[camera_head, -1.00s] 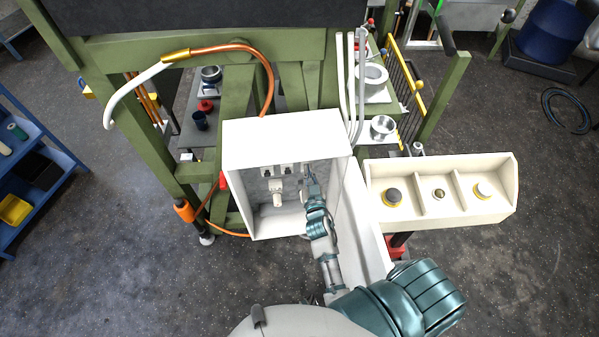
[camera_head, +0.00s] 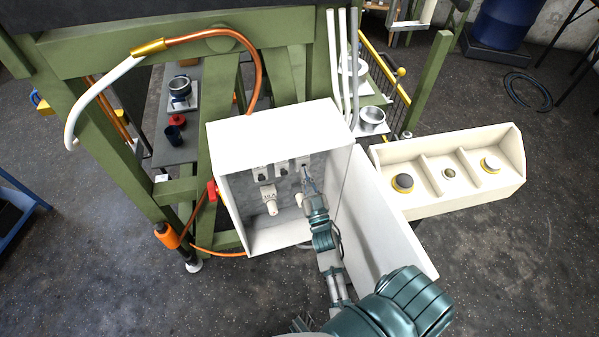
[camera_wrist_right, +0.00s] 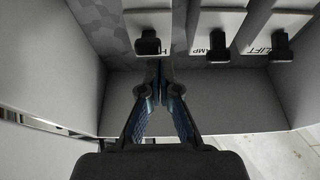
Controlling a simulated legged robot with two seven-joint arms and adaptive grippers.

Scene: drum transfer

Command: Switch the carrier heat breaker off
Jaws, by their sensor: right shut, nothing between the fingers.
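A white breaker box (camera_head: 272,128) stands open in the head view, with a row of three breakers inside. The rightmost breaker (camera_head: 305,163) is closest to my right gripper (camera_head: 309,184). In the right wrist view that breaker's label starts with H, the rest being hidden, and its black lever (camera_wrist_right: 148,43) is just beyond the tips of my right gripper (camera_wrist_right: 158,68). Its fingers are shut and empty. I cannot tell whether they touch the lever. The middle breaker (camera_wrist_right: 217,42) reads AMP in part, and the other (camera_wrist_right: 281,45) reads LIFT. My left gripper is not in view.
The box's open door (camera_head: 378,225) stands right of my right arm. Pale knobs (camera_head: 270,204) sit below the breakers. A cream panel with three buttons (camera_head: 448,173) is at the right. A green frame (camera_head: 290,72) with hoses is behind the box.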

